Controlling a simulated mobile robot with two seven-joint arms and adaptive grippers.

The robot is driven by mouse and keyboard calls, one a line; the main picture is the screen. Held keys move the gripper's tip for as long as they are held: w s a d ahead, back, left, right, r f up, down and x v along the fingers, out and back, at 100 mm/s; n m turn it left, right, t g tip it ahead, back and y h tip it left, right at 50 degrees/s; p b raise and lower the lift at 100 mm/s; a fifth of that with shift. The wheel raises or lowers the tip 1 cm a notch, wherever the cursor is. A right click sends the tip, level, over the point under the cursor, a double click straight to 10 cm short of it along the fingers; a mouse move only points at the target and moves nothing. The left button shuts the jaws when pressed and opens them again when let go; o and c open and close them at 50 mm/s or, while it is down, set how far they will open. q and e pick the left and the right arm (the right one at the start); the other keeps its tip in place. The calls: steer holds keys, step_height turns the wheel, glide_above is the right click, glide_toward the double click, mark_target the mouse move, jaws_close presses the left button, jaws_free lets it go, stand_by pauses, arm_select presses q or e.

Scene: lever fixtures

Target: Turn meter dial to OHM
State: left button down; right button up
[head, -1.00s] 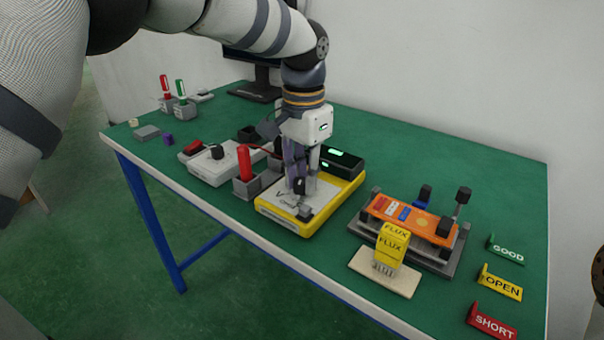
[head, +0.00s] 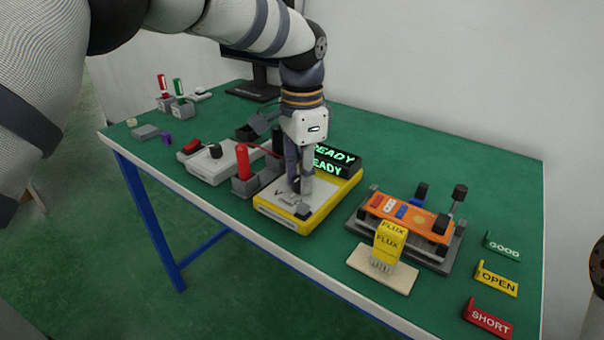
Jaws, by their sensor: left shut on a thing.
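The yellow meter (head: 275,222) stands on the green table, with a pale grey face and a dark display (head: 338,160) at its back that reads READY in green. My left gripper (head: 301,188) points down over the meter's face. It is shut on the meter dial, which its fingers mostly hide. Part of the face lettering shows left of the fingers, but the dial's pointing direction cannot be made out. A small dark block (head: 303,212) shows at the face's front right. My right gripper is not in view.
A red probe (head: 242,162) stands in a grey holder just left of the meter, beside a light grey box (head: 212,165) with a knob. Right are an orange board (head: 405,215) in a clamp fixture, yellow FLUX bottle (head: 389,242) and GOOD, OPEN (head: 497,281), SHORT signs.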

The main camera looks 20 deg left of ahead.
arm_select(q)
steer(key=c, duration=1.4)
jaws_free()
steer(key=shift+c, duration=0.2)
step_height(320, 180, up, 12)
